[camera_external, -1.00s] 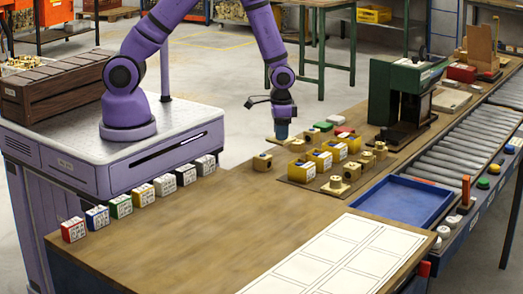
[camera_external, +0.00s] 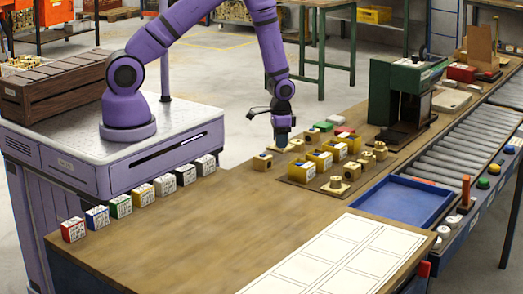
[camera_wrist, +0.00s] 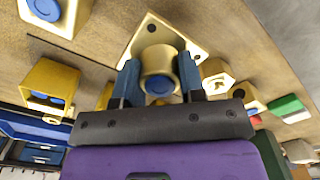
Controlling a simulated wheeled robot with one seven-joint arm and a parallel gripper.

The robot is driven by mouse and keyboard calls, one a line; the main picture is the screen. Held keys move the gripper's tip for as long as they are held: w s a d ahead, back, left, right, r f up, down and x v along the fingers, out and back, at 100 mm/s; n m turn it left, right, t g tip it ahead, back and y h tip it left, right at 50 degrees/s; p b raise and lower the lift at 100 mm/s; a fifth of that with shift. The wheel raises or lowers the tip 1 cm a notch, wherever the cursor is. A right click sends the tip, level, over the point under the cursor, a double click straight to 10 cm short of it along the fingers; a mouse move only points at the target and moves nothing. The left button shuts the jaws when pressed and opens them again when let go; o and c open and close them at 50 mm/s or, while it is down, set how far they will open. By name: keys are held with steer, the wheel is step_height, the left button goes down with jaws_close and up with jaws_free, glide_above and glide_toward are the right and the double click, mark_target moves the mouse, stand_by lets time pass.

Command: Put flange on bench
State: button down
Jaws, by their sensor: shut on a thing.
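My gripper (camera_external: 282,141) is shut on a brass flange with a square plate and a round collar. In the wrist view the flange (camera_wrist: 160,62) sits between the two blue fingers of my gripper (camera_wrist: 160,85), with a blue centre showing in its collar. In the external view only a bit of the flange plate (camera_external: 279,150) shows under the fingers. It is at or just above the bench (camera_external: 190,222), near its far edge; I cannot tell whether it touches.
A brass block (camera_external: 262,162) stands close, front left of my gripper. Yellow boxes (camera_external: 320,160) and several brass parts on a brown mat are to the right. A green press (camera_external: 400,95) stands behind right. The bench's front left is largely clear.

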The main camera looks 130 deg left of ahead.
steer(key=shift+f, duration=1.65)
steer(key=shift+f, duration=0.1)
steer(key=c, duration=0.7)
jaws_free()
step_height(320, 180, up, 12)
steer(key=shift+r, duration=0.1)
